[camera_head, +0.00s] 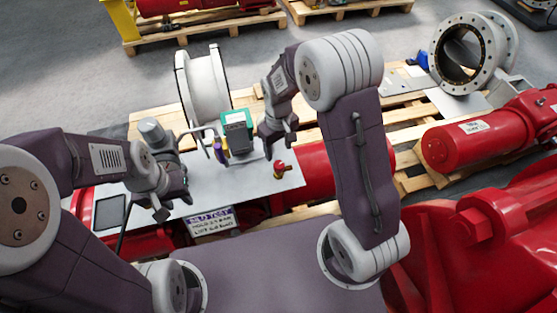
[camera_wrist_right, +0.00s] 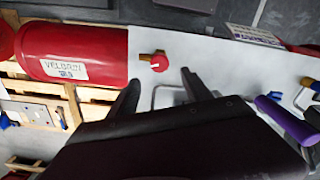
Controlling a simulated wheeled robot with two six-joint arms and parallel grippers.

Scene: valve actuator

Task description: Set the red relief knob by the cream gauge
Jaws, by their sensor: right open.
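The red relief knob (camera_head: 279,166) sits on a brass stem on the pale plate, near the plate's right end. In the right wrist view the red knob (camera_wrist_right: 159,64) shows just beyond my fingertips, roughly midway between them. My right gripper (camera_head: 277,146) is open and empty, apart from the knob; its two spread fingers (camera_wrist_right: 160,77) show in the wrist view. My left gripper (camera_head: 174,205) is over the left part of the plate; I cannot tell whether its jaws are open. I cannot make out a cream gauge face in either view.
A white flanged spool (camera_head: 203,88) lies behind. Red cylinders (camera_head: 485,138) are at the right.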

